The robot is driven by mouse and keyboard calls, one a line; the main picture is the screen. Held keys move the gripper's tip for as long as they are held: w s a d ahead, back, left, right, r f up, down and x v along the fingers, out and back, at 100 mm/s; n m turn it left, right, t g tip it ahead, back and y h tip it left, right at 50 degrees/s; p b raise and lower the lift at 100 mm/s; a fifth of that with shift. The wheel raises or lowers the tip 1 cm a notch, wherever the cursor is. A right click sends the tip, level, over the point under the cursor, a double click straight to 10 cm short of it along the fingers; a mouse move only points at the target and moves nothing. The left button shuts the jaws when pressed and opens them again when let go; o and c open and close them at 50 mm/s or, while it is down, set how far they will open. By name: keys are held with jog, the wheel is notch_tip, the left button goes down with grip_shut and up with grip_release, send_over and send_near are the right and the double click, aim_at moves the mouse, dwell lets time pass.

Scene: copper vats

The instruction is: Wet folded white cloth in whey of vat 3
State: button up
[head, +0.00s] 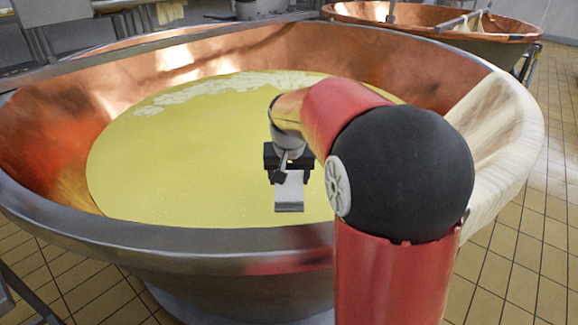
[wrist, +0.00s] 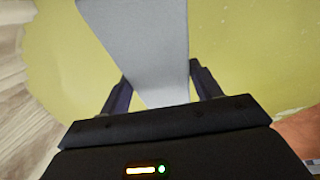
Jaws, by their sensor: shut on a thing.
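My gripper (head: 290,172) is over the near part of a large copper vat (head: 60,140) and points down. It is shut on a folded white cloth (head: 289,192), which hangs below the fingers in the head view. In the wrist view the cloth (wrist: 150,45) lies between the two fingers of my gripper (wrist: 158,92) and looks pale grey. Yellow whey (head: 190,165) fills the vat's bowl below the cloth. I cannot tell whether the cloth's lower edge touches the whey. No number shows on the vat.
Whitish curd or foam (head: 215,90) floats along the whey's far side. A pale cloth (head: 490,125) drapes over the vat's right wall. A second copper vat (head: 440,45) stands behind at right. The tiled floor (head: 520,240) is clear at right.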

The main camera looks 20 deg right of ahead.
notch_tip(320, 180, down, 14)
jog(key=b, duration=0.8)
jog(key=shift+r, duration=0.25)
dwell(1.6)
notch_tip(320, 180, up, 12)
jog(key=p, duration=0.8)
jog(key=shift+f, duration=0.25)
notch_tip(320, 180, up, 28)
jog(key=shift+f, duration=0.2)
dwell(0.6)
dwell(0.9)
